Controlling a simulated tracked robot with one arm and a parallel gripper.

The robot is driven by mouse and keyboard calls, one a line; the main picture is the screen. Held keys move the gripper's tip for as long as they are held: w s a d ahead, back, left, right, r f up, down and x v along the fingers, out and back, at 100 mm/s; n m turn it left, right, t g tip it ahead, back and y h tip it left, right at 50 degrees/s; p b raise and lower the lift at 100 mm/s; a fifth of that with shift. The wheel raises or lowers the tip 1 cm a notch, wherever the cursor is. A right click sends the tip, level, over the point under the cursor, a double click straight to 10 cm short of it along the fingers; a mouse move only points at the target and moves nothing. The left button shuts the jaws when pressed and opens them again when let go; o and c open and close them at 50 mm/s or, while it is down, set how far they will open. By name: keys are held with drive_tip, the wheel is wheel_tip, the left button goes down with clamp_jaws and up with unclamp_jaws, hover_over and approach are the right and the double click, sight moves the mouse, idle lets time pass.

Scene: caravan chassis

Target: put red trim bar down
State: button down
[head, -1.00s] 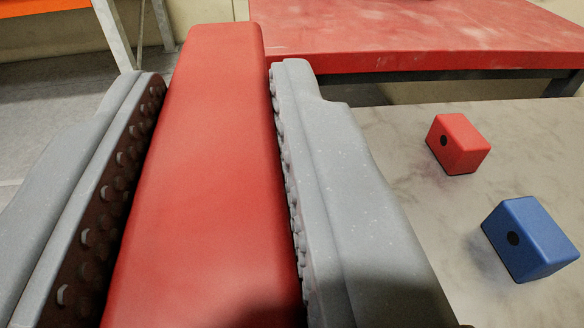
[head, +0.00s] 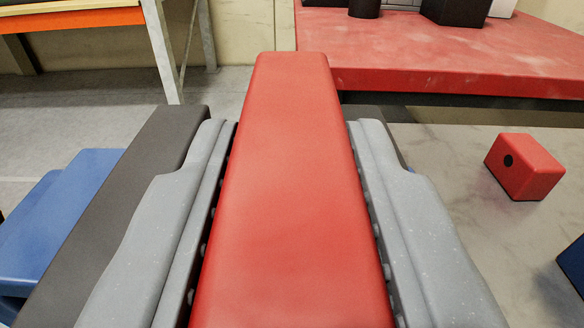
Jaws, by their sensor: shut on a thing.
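The red trim bar (head: 290,190) is a long red block in the middle of the head view, its length running away from me. My gripper (head: 287,170) has its two grey, studded fingers on either side of the bar and is shut on it. The bar's far end reaches beyond the fingertips. The underside of the bar is hidden, so I cannot tell whether it touches anything below.
A dark grey bar (head: 120,205) and a blue surface (head: 62,215) lie at the left. A red cube (head: 524,166) and a partly cut-off blue block (head: 574,265) sit on the pale table (head: 450,215) at the right. A red-topped table (head: 430,50) with dark objects stands behind.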

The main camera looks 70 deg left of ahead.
drive_tip(key=c, duration=1.1)
unclamp_jaws()
drive_tip(key=shift+s+f, duration=0.2)
drive_tip(key=shift+f, duration=0.5)
drive_tip(key=shift+w+r+b, duration=0.1)
drive_tip(key=shift+r+b, duration=0.05)
drive_tip(key=shift+b, duration=0.6)
drive_tip(key=shift+d+r, duration=0.1)
drive_tip(key=shift+r, duration=0.1)
drive_tip(key=p+v, duration=0.1)
drive_tip(key=v, duration=0.3)
drive_tip(key=r+p+v, duration=0.1)
drive_tip(key=v, duration=0.4)
drive_tip(key=p+v, duration=0.2)
drive_tip(key=v, duration=0.2)
drive_tip(key=shift+d+r, duration=0.2)
drive_tip(key=shift+d, duration=0.05)
